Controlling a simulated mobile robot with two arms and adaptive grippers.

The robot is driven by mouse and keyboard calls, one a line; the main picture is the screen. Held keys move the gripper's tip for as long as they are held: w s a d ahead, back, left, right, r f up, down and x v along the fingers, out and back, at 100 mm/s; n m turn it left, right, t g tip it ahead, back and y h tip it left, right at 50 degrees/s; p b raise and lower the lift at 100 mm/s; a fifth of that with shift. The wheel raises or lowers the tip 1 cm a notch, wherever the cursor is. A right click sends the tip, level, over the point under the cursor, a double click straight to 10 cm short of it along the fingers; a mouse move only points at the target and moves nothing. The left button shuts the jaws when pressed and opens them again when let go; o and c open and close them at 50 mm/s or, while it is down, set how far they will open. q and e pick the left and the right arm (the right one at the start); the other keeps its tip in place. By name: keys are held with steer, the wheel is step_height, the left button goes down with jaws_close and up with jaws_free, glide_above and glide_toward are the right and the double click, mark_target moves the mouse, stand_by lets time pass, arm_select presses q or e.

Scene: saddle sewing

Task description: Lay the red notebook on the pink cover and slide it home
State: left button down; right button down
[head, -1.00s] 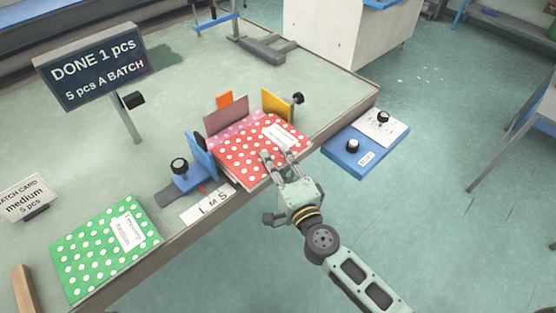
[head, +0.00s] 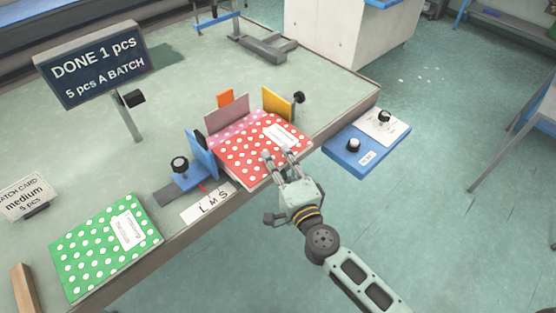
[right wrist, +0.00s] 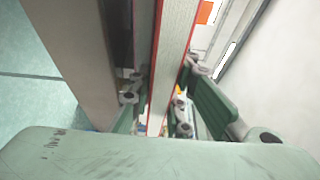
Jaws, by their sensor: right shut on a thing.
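The red notebook (head: 258,150) with white dots and a white label lies flat at the table's front edge. My right gripper (head: 279,158) is shut on its near edge. The pink cover (head: 222,133) with pale dots shows as a strip behind and to the left of the notebook; the rest is hidden under it. In the right wrist view the notebook's pale page edge with red borders (right wrist: 172,60) stands between my fingers. I cannot tell whether the notebook touches the cover. My left gripper is not in view.
A mauve back plate (head: 227,114), a blue side stop (head: 201,154) and a yellow side stop (head: 276,104) surround the notebook. A green dotted notebook (head: 90,255) lies front left. A blue control box (head: 347,157) sits to the right. A sign (head: 95,65) stands behind.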

steer(key=c, duration=1.6)
jaws_free()
steer(key=shift+o, duration=0.2)
steer(key=shift+f, duration=0.15)
steer(key=shift+f, duration=0.1)
steer(key=shift+s+d, duration=0.1)
steer(key=shift+s, duration=0.05)
steer(key=shift+s+d, duration=0.7)
steer(key=shift+s, duration=0.2)
steer(key=shift+s+d, duration=0.7)
steer(key=shift+s, duration=0.2)
steer(key=shift+s+d+b, duration=0.2)
steer(key=shift+s+d, duration=0.6)
steer(key=shift+s, duration=0.25)
steer(key=shift+s+d+b, duration=0.2)
steer(key=shift+s+d, duration=0.6)
steer(key=shift+s, duration=0.2)
